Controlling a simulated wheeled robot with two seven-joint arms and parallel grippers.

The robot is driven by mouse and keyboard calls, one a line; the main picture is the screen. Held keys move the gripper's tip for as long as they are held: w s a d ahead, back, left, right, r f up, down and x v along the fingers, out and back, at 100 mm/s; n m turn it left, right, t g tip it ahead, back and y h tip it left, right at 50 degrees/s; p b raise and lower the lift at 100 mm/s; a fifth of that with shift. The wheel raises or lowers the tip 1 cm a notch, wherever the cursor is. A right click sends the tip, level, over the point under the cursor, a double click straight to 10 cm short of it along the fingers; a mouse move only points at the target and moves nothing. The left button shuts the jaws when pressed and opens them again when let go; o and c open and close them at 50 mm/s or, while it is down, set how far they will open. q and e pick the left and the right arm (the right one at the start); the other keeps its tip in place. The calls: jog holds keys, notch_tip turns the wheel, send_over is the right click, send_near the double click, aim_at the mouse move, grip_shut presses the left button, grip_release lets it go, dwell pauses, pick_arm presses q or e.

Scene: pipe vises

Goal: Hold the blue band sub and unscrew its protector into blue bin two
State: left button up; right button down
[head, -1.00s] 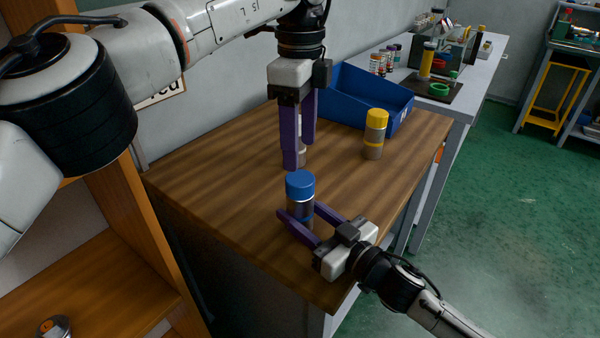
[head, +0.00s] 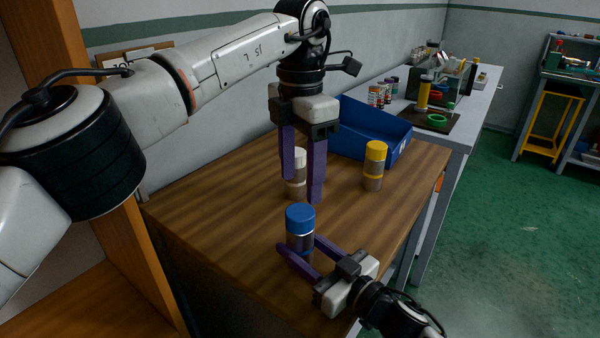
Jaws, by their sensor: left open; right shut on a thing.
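The blue band sub (head: 300,240) stands upright near the front of the wooden table with its blue protector (head: 300,217) on top. My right gripper (head: 298,256) is shut on the sub's lower body, below the protector. My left gripper (head: 302,190) is open and points down, above and behind the blue cap, not touching it. A blue bin (head: 385,152) stands at the back right of the table; its number cannot be read.
A white-capped sub (head: 298,178) stands behind my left fingers, partly hidden. A yellow-capped sub (head: 374,166) stands in front of the bin. The table's (head: 210,210) left part is clear. A side bench (head: 460,125) holds bottles and a green ring.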

aim_at(300, 211)
pick_arm(q)
jog(key=m, duration=1.3)
jog(key=shift+m, duration=0.3)
jog(key=m, duration=0.6)
jog(key=shift+m, duration=0.3)
jog(key=m, duration=0.6)
jog(key=shift+m, duration=0.3)
jog(key=shift+a+f, duration=0.1)
jog(key=shift+f, duration=0.5)
notch_tip(300, 211, down, 7)
jog(key=shift+r, duration=0.1)
